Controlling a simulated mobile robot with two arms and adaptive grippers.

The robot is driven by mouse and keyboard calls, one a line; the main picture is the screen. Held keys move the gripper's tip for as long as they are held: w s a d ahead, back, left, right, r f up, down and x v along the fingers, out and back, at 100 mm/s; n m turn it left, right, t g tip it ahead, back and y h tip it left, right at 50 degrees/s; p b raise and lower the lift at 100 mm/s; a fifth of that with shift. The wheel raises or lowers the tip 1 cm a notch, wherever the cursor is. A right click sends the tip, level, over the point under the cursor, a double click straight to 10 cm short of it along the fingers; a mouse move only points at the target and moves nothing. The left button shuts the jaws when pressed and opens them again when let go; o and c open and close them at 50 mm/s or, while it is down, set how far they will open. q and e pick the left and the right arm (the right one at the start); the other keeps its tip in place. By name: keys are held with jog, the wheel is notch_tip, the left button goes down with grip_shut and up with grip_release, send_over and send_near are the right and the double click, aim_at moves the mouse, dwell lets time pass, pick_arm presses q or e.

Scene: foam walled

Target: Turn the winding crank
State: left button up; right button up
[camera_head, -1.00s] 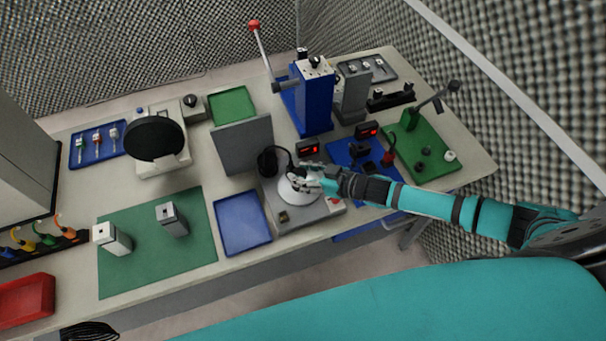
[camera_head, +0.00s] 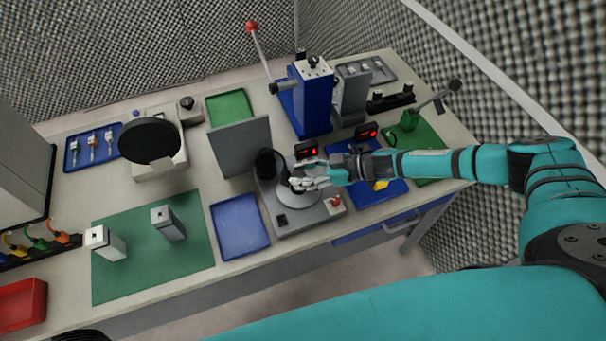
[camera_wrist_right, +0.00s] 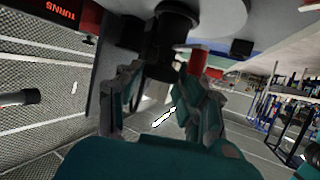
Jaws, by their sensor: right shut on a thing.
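The winding device (camera_head: 284,225) is a grey base with a pale round disc (camera_head: 293,197) on top, at the middle front of the bench. A black knob, the crank's handle (camera_wrist_right: 166,40), shows in the right wrist view. My right gripper (camera_head: 305,180) is over the disc in the head view and hides the handle there. In the right wrist view my right gripper (camera_wrist_right: 160,95) has its two fingers on either side of the black handle, shut on it. My left gripper is not in view.
A blue tray (camera_head: 240,226) lies left of the device. A grey upright panel (camera_head: 241,147) and a black cylinder (camera_head: 267,163) stand behind it. A blue press (camera_head: 311,100), small red displays (camera_head: 306,151) and a green-based lever fixture (camera_head: 411,120) crowd the back and right.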

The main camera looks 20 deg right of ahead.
jog(key=shift+w+r, duration=0.1)
dwell(0.5)
jog(key=o, duration=1.1)
jog(key=shift+a, duration=0.1)
jog(key=v, duration=1.2)
jog(key=shift+o, duration=0.3)
jog(key=shift+w, duration=0.1)
